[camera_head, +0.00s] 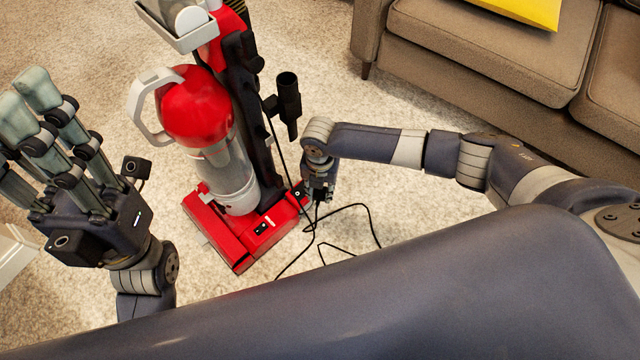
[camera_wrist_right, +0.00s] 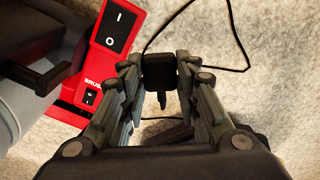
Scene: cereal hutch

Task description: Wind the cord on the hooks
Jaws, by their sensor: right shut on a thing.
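A red upright vacuum (camera_head: 195,115) with a clear bin stands on the carpet, left of my right gripper. A thin black cord (camera_head: 372,225) lies in loose loops on the carpet by its base, and a strand runs up beside the vacuum's black spine. My right gripper (camera_head: 318,197) is low beside the base. In the wrist view its fingers (camera_wrist_right: 160,80) are shut on a black plug (camera_wrist_right: 160,70). A black hook-like part (camera_wrist_right: 38,76) shows on the vacuum there; I cannot tell which hook it is. My left gripper (camera_head: 30,120) is open and empty at the left.
A brown sofa (camera_head: 450,45) with a yellow cushion (camera_head: 525,10) stands at the back right. A black tube-like part (camera_head: 288,100) sticks out on the vacuum's right side. A white object (camera_head: 15,255) is at the left edge. Open carpet lies between vacuum and sofa.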

